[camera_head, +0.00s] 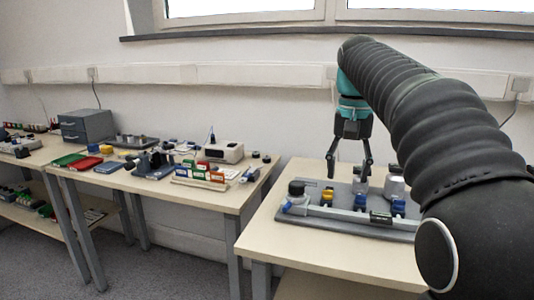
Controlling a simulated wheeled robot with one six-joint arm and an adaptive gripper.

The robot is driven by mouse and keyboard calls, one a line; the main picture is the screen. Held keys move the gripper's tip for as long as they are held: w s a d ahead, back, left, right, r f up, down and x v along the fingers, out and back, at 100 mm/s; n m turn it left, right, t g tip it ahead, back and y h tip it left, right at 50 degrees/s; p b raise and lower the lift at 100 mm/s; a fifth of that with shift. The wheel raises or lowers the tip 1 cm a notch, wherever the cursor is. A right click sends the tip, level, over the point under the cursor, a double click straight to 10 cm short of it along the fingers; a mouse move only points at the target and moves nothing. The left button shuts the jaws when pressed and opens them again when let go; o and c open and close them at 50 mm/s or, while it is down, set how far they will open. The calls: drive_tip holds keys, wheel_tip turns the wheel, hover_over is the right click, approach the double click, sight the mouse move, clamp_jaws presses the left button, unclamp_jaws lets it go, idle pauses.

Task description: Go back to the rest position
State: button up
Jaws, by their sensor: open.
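My gripper (350,168) hangs from my arm on the right side of the view, pointing down, with its two dark fingers apart and nothing between them. It is above or just in front of the back part of a grey calibration board (270,214) on the right table. The board carries a black-topped round part (296,190), a yellow part (327,196), blue parts (398,207) and a silver cylinder (395,187). I cannot tell whether the fingertips touch anything. My arm hides the board's right end.
The right table (280,246) is bare along its front left. A gap separates it from the middle table (222,199), which holds colored boxes (200,172), a white device (220,152) and trays. A grey drawer box (86,126) stands further left. The wall and window sill (270,33) are behind.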

drive_tip(key=s+a+f+n+t, duration=0.1)
drive_tip(key=s+f+n+t, duration=0.2)
drive_tip(key=s+f, duration=1.6)
drive_tip(key=s+t, duration=0.2)
drive_tip(key=s, duration=0.2)
drive_tip(key=shift+s+f+t, duration=0.3)
drive_tip(key=shift+s+f, duration=0.05)
drive_tip(key=shift+f, duration=0.05)
drive_tip(key=shift+a, duration=0.1)
idle(0.4)
